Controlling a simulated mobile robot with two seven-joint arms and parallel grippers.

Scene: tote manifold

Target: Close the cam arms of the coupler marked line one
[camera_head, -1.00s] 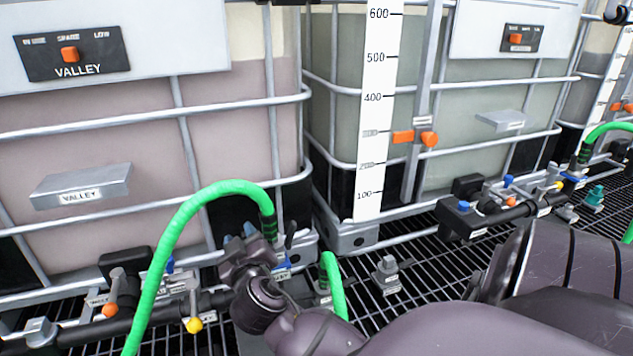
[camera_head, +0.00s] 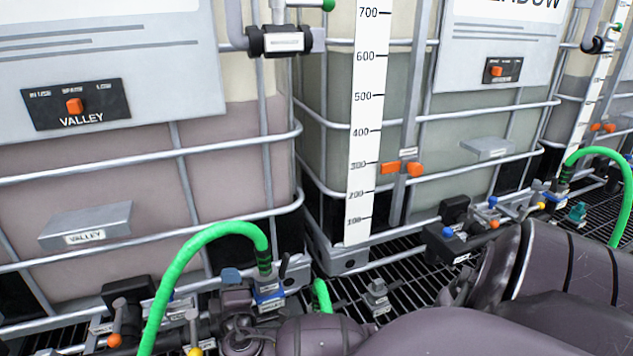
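A blue coupler (camera_head: 268,292) with a small white label sits at the end of a green hose (camera_head: 200,238), low in front of the Valley tote. The label is too small to read, so I cannot tell whether it is line one. A dark lever (camera_head: 284,266) stands up at its right side. A flat blue-grey piece (camera_head: 231,275) sticks out at its left; I cannot tell whether it is a cam arm. My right gripper (camera_head: 236,304) is low, just left of the coupler, partly hidden by its own wrist. Its finger opening and any contact are unclear. My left gripper is not in view.
Valves with an orange knob (camera_head: 115,340) and a yellow knob (camera_head: 195,351) lie left of my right gripper. A second green hose (camera_head: 320,298) rises behind my arm. Another hose and coupler (camera_head: 560,187) stand at the right. A post (camera_head: 377,298) stands on the grating.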

